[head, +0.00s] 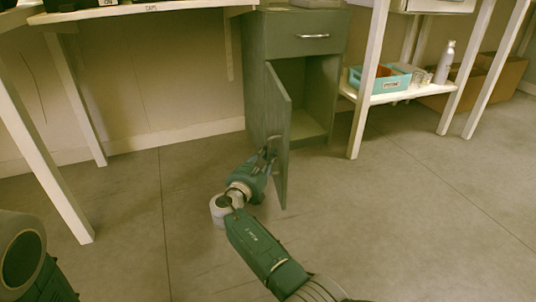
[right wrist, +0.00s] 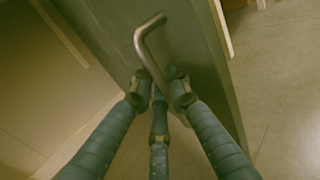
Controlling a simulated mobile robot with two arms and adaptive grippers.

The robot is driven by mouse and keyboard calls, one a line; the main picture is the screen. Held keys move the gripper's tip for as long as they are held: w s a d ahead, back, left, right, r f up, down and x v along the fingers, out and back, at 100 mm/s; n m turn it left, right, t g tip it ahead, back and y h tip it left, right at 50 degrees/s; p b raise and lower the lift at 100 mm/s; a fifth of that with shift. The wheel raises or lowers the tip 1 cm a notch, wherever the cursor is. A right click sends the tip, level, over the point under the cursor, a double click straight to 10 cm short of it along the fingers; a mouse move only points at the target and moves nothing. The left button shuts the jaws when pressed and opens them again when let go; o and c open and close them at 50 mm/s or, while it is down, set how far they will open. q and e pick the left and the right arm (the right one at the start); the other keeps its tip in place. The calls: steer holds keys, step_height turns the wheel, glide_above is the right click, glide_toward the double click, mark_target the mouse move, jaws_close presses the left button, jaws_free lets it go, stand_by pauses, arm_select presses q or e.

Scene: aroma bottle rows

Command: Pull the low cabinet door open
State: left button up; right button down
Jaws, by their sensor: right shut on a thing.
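The low cabinet (head: 297,60) is grey-green, with a drawer on top and an open compartment below. Its door (head: 281,120) stands well open, swung out toward me on its left side, and the bare inside shows. My right gripper (head: 266,160) is at the outer face of the door. In the right wrist view, its fingers (right wrist: 160,82) are closed around the lower part of the metal bar handle (right wrist: 148,42). The handle is mostly hidden in the head view. At the lower left of the head view, part of my left arm shows, but its gripper is out of frame.
A white table (head: 150,9) stands left of the cabinet, with a leg near the front. On the right, a white shelf (head: 390,94) holds a teal box (head: 380,79) and a spray bottle (head: 445,62). Cardboard boxes (head: 500,75) stand behind. The floor before the door is clear.

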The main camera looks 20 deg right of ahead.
steer(key=shift+w+r, duration=0.1)
steer(key=shift+w, duration=0.05)
steer(key=c, duration=1.8)
jaws_free()
